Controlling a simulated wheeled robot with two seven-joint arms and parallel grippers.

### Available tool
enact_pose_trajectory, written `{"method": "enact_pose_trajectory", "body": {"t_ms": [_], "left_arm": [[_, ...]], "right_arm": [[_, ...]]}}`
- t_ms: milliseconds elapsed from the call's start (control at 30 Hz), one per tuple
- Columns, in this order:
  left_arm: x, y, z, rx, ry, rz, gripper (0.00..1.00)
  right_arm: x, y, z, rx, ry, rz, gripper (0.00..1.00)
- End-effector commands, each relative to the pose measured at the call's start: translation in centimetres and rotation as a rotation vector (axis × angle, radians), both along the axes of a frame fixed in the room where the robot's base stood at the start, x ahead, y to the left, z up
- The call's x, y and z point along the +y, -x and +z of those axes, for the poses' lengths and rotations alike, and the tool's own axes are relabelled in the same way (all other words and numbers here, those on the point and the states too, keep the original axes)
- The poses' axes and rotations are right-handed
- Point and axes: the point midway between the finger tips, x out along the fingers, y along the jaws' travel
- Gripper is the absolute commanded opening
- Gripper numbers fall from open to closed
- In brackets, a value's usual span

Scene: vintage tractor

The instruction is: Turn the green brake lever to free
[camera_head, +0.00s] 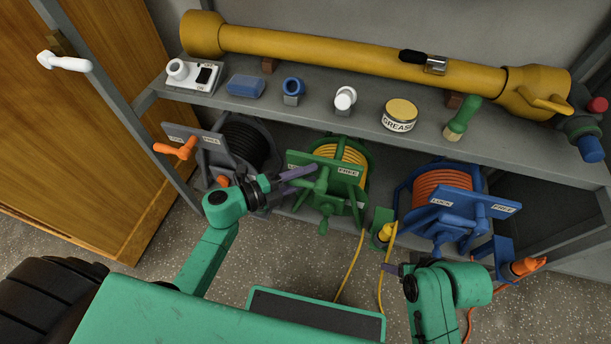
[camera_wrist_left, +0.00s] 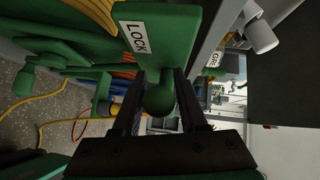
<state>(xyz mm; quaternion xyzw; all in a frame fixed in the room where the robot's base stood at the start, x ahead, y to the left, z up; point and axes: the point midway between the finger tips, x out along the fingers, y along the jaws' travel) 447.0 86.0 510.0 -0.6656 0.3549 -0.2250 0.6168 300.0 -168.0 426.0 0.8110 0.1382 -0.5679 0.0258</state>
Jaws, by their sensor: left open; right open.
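The green reel's brake plate (camera_head: 325,166) stands on the lower shelf, with a FREE label at its right end. In the left wrist view the plate (camera_wrist_left: 180,25) shows its LOCK label. The green brake lever's round knob (camera_wrist_left: 160,97) sits near the LOCK end, between the spread fingers of my left gripper (camera_wrist_left: 165,78). In the head view my left gripper (camera_head: 308,178) is open in front of the plate's left part and hides the lever's end. Contact with the knob cannot be told. My right gripper (camera_head: 391,268) is open and empty, low in front of the blue reel.
A grey-black reel (camera_head: 243,146) stands to the left and a blue reel with orange hose (camera_head: 447,188) to the right. The upper shelf (camera_head: 375,143) carries a switch box, grease tin and knobs. Yellow cable crosses the floor.

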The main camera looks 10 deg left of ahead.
Motion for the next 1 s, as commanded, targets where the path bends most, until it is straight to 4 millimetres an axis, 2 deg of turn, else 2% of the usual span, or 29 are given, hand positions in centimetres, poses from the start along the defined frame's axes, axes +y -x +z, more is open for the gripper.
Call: {"method": "enact_pose_trajectory", "body": {"t_ms": [133, 233, 267, 1000], "left_arm": [[0.02, 0.03, 0.01, 0.000, 0.000, 0.000, 0.42], [0.02, 0.03, 0.01, 0.000, 0.000, 0.000, 0.04], [0.03, 0.04, 0.00, 0.000, 0.000, 0.000, 0.00], [0.07, 0.06, -0.04, 0.001, -0.001, 0.000, 0.00]], "right_arm": [[-0.01, 0.02, 0.02, 0.001, 0.000, 0.000, 0.50], [-0.01, 0.02, 0.02, 0.001, 0.000, 0.000, 0.50], [-0.01, 0.02, 0.02, 0.001, 0.000, 0.000, 0.50], [-0.03, 0.00, 0.02, 0.001, 0.001, 0.000, 0.50]]}}
